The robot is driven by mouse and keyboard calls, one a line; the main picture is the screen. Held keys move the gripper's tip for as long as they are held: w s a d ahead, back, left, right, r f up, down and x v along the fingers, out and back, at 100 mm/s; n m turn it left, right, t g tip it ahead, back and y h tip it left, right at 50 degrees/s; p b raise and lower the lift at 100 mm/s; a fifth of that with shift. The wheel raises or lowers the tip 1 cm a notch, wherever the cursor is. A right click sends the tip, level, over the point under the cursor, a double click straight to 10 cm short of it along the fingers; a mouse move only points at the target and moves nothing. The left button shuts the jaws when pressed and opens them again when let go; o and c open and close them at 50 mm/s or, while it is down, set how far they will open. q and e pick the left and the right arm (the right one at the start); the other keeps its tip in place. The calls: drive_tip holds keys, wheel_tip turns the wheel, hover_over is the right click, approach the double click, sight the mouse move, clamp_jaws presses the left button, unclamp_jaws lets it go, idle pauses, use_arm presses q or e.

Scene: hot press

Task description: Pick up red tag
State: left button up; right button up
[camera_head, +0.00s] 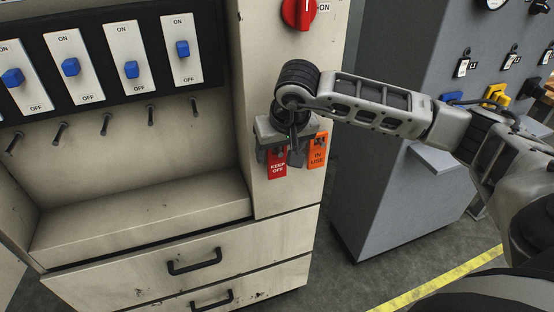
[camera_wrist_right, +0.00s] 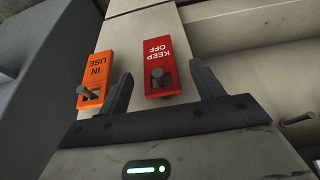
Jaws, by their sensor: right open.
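The red KEEP OFF tag (camera_head: 277,168) hangs on a peg on the front of the beige cabinet. In the right wrist view the red tag (camera_wrist_right: 159,62) shows upside down, with the peg through its lower end. My right gripper (camera_head: 279,154) is in front of the tag and partly covers its top. Its fingers are open (camera_wrist_right: 164,88); in the wrist view the red tag shows between them, nearer the right finger. No contact with the tag can be made out. My left gripper is not in view.
An orange IN USE tag (camera_head: 317,153) hangs on its own peg close to the right of the red tag. Empty pegs (camera_head: 106,124) line the recess under the blue switches (camera_head: 70,67). A red knob (camera_head: 298,12) is above; drawers (camera_head: 190,262) are below. A grey cabinet (camera_head: 375,190) stands right.

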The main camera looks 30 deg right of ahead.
sight(277, 156)
drive_tip(key=p+x, duration=0.1)
drive_tip(key=x, duration=0.3)
drive_tip(key=shift+w+d+f, duration=0.1)
drive_tip(key=shift+w+f, duration=0.05)
drive_tip(key=c, duration=1)
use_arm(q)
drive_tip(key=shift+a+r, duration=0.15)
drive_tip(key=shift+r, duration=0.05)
use_arm(e)
drive_tip(key=shift+c, duration=0.2)
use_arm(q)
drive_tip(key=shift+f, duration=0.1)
